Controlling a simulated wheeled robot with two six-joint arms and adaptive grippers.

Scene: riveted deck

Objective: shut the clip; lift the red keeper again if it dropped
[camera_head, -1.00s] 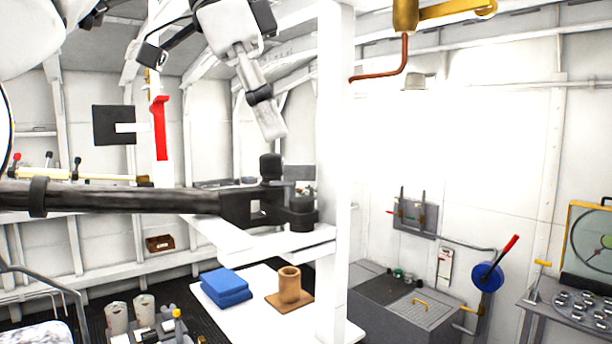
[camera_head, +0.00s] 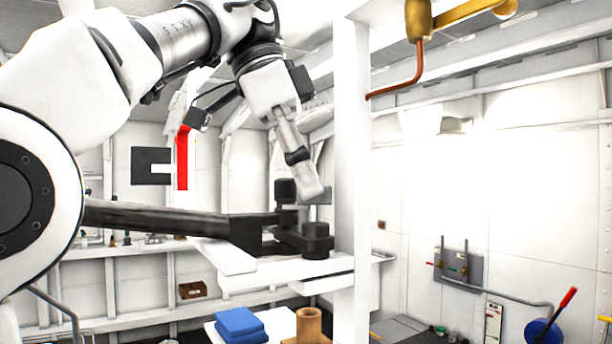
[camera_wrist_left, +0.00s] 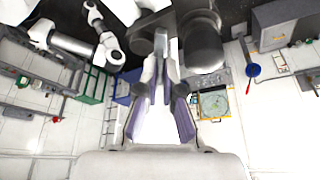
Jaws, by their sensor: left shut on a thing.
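My left arm comes in from the left. Its gripper (camera_head: 315,192) points steeply down, close by the black fitting (camera_head: 315,232) at the end of a dark horizontal pole (camera_head: 160,219). In the left wrist view the fingers (camera_wrist_left: 160,62) converge between two dark rounded parts; the thing between the tips is too small to identify. A red upright bar, seemingly the keeper (camera_head: 183,160), hangs at left, away from these fingers. A black notched plate (camera_head: 143,166) is beside it, possibly the clip; I cannot tell if they touch. My right gripper is not clearly seen.
A white post (camera_head: 354,150) stands just right of the gripper. A white shelf (camera_head: 225,257) lies under the pole's end. A blue folded cloth (camera_head: 240,323) and a brown cup (camera_head: 309,325) are below. A copper pipe (camera_head: 418,68) hangs at upper right.

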